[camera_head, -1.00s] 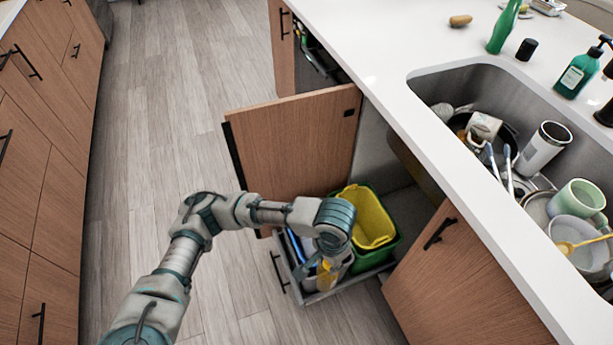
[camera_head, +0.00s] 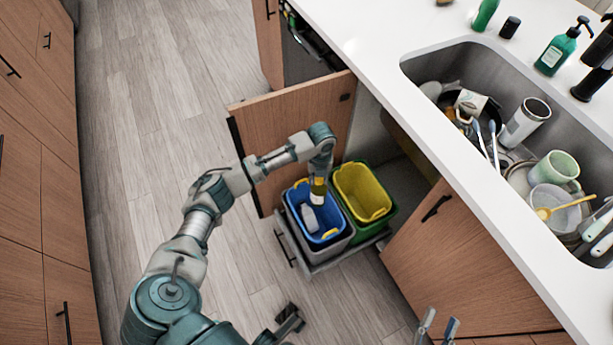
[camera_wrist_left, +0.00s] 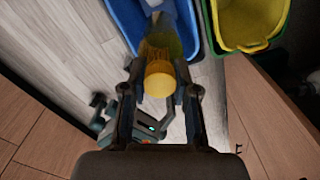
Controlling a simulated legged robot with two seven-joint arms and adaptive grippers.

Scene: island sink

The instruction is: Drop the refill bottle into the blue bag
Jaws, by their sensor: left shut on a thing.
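My left gripper (camera_head: 319,173) is shut on the refill bottle (camera_head: 318,192), which hangs upright above the blue bag (camera_head: 338,232). In the left wrist view the bottle's round yellow end (camera_wrist_left: 160,77) shows between the fingers, and its amber body points toward the blue bag (camera_wrist_left: 124,14). The blue bag lines a grey bin in the pulled-out drawer and is open at the top. A pale item (camera_head: 309,219) lies inside it. My right gripper (camera_head: 438,325) shows only its two fingertips at the bottom edge; they are apart with nothing visible between them.
A yellow bag (camera_head: 364,190) in a green bin stands right beside the blue one. An open cabinet door (camera_head: 285,125) is behind the bins, and another door (camera_head: 465,260) is to the right. The white counter (camera_head: 450,150) holds a sink full of dishes.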

